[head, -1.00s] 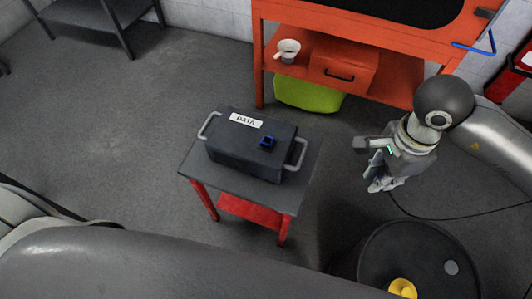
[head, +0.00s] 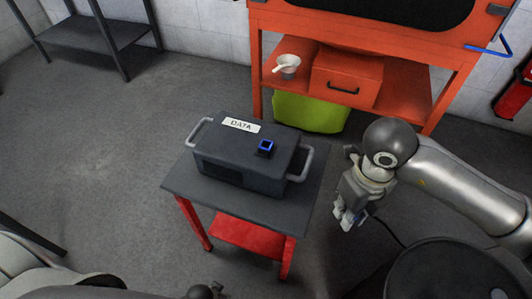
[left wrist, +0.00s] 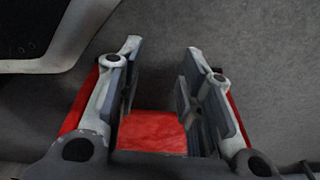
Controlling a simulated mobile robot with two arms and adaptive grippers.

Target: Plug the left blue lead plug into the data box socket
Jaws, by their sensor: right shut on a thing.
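The dark grey data box (head: 240,170) stands on a small cart, with a white DATA label and a handle at each end. Its blue-rimmed square socket (head: 266,147) is on top, near the right end. My right gripper (head: 346,222) points down to the right of the cart, apart from the box. It is shut on a blue plug (head: 359,215), mostly hidden by the fingers; a dark lead runs from there to the right. My left gripper (left wrist: 163,55) shows in the left wrist view, its fingers apart with nothing held between them.
The cart (head: 225,205) has a grey top and red legs and shelf. Behind it stands an orange bench (head: 400,60) with a drawer and a white cup (head: 287,66). A dark round drum top (head: 450,270) is at lower right. Floor left of the cart is clear.

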